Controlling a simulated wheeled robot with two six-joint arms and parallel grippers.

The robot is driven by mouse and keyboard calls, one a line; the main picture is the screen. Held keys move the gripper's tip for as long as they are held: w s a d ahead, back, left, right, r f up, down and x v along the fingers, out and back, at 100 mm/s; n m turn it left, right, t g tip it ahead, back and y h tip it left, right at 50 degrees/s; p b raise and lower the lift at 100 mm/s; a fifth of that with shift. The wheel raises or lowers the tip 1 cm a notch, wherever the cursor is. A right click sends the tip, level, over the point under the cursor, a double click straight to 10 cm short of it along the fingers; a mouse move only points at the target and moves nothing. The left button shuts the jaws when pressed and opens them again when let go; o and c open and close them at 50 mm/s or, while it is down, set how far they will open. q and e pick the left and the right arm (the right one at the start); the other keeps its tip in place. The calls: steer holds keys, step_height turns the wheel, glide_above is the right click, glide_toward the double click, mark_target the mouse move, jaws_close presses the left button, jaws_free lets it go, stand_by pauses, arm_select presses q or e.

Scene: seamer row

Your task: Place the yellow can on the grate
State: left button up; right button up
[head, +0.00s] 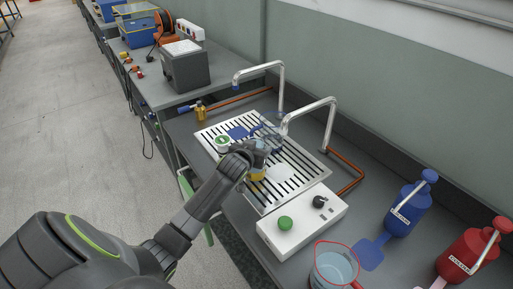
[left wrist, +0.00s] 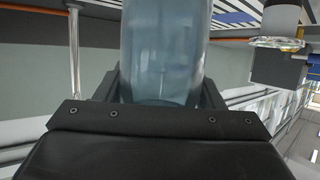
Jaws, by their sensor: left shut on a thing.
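My left gripper (head: 258,152) is over the slotted grate (head: 212,126) and shut on a clear bluish cylinder. The cylinder (left wrist: 165,50) stands between the fingers in the left wrist view; in the head view a clear bluish vessel (head: 269,138) shows just beyond the fingertips. A yellow can (head: 257,175) shows just below the gripper, its top hidden by the hand. I cannot tell whether it touches the grate. My right gripper is not in view.
A green-lidded jar (head: 222,141) stands on the grate. Two chrome spouts (head: 312,110) arch behind it. A white box with a green button (head: 300,222) is in front. A red-rimmed jug (head: 335,268), blue canister (head: 408,207) and red canister (head: 470,255) stand right.

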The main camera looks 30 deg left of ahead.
arm_select(q)
steer(key=o, duration=1.4)
steer(key=shift+f, duration=0.1)
steer(key=shift+c, duration=0.2)
steer(key=v, duration=1.2)
steer(key=shift+r, duration=0.25)
